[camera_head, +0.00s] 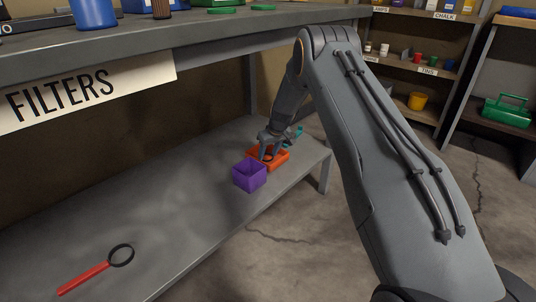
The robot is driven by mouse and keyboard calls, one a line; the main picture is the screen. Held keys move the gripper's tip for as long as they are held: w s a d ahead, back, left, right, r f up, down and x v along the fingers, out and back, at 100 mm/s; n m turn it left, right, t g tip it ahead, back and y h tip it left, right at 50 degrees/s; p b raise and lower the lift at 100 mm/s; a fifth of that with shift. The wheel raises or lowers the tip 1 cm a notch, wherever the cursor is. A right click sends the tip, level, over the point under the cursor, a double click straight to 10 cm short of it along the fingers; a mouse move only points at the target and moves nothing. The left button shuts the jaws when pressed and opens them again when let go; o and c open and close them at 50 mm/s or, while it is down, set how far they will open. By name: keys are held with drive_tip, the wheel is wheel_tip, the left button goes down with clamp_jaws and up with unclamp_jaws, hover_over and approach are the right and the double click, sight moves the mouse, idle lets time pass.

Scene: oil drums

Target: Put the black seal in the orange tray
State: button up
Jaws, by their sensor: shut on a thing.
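The orange tray (281,159) sits on the lower shelf of the bench, near its far right end. My gripper (266,154) reaches down at the tray and is shut on a small dark thing, which looks like the black seal (267,157). The seal is low, over or inside the left part of the tray. It is small and partly hidden by the fingers, so I cannot tell whether it touches the tray floor.
A purple bin (249,175) stands just in front of the orange tray. A teal thing (296,133) is behind it. A red-handled tool with a black ring (97,269) lies at the near left. The upper shelf, with a FILTERS sign (75,92), overhangs. The shelf between is clear.

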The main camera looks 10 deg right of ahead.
drive_tip(key=shift+f, duration=0.15)
drive_tip(key=o, duration=1.1)
drive_tip(key=shift+s+r, duration=0.1)
drive_tip(key=shift+r, duration=0.4)
drive_tip(key=p+v, duration=0.3)
drive_tip(key=v, duration=0.8)
drive_tip(key=shift+p, duration=0.4)
drive_tip(key=shift+s+d+r, duration=0.1)
drive_tip(key=shift+s, duration=0.05)
